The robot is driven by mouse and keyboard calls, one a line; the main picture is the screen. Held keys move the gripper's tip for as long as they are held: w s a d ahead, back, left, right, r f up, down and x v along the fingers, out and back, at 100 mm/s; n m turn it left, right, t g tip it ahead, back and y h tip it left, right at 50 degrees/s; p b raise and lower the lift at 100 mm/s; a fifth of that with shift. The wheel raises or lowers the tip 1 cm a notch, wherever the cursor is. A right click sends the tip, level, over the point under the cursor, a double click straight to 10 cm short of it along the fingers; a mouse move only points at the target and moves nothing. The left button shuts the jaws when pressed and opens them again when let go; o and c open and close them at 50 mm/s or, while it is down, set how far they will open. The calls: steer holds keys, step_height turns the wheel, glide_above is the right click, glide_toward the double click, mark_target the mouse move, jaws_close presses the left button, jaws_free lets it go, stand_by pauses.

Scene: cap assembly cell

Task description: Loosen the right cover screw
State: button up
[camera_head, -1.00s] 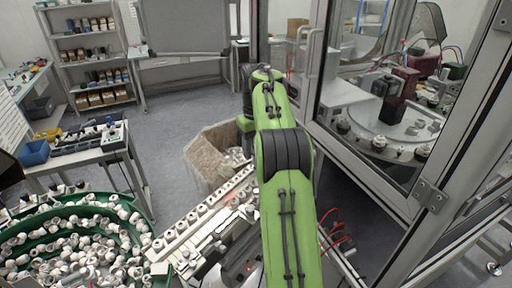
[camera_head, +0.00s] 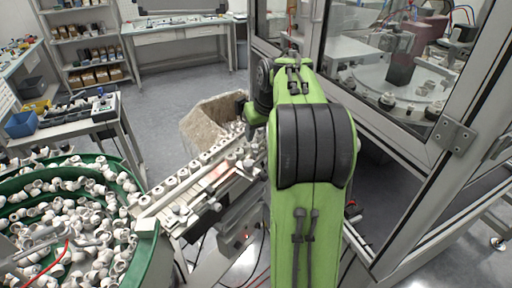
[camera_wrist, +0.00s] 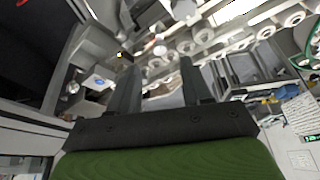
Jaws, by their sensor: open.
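My gripper (camera_wrist: 159,62) shows in the wrist view with two dark fingers spread apart and nothing visible between them. Beyond the fingertips is the linear track (camera_wrist: 205,38) with a row of white caps, seen at a tilt. In the head view the same track (camera_head: 152,203) runs diagonally just left of my green arm. My gripper is hidden behind the arm there. I cannot pick out the right cover screw or its cover for certain in either view; the parts near the track are small and blurred.
A green bowl feeder (camera_head: 160,262) full of white fittings stands at lower left. A worn bin (camera_head: 212,118) sits behind the track. A glass-walled machine cabinet (camera_head: 405,150) stands close on the right. A side table (camera_head: 75,135) and shelves are farther back; grey floor lies between.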

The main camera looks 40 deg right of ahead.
mark_target(255, 146)
steer(key=x, duration=0.6)
steer(key=shift+f, duration=0.15)
